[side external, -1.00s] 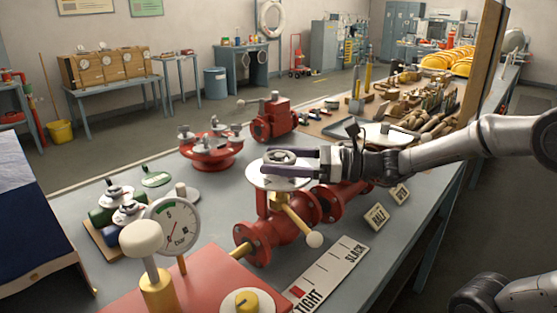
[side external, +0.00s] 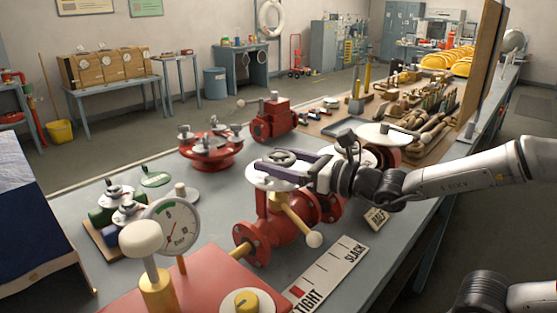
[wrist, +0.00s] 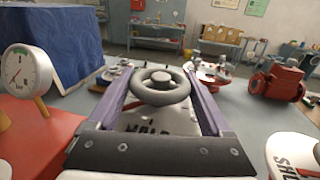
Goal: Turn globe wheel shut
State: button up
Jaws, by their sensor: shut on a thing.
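The globe wheel (side external: 281,157) is a small grey handwheel above a white disc (side external: 262,178) on top of the red valve body (side external: 268,232). My gripper (side external: 285,164) reaches in from the right with its purple fingers level with the wheel. In the wrist view the wheel (wrist: 160,86) sits between the two fingers, near their tips, and my gripper is shut on it. The wrist view also shows part of the white disc with lettering (wrist: 160,122) below the wheel; the lettering is partly hidden.
A yellow lever with a white knob (side external: 314,240) sticks out from the valve's front. A TIGHT–SLACK scale (side external: 328,277) lies in front. A dial gauge (side external: 172,228) stands left. A red manifold (side external: 211,150) and a red valve (side external: 272,120) stand behind.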

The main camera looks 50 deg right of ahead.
dwell(0.5)
jog(key=o, duration=1.2)
jog(key=shift+c, duration=0.2)
jog(key=v, duration=1.4)
jog(key=shift+w+a, duration=0.1)
jog(key=shift+a, duration=0.05)
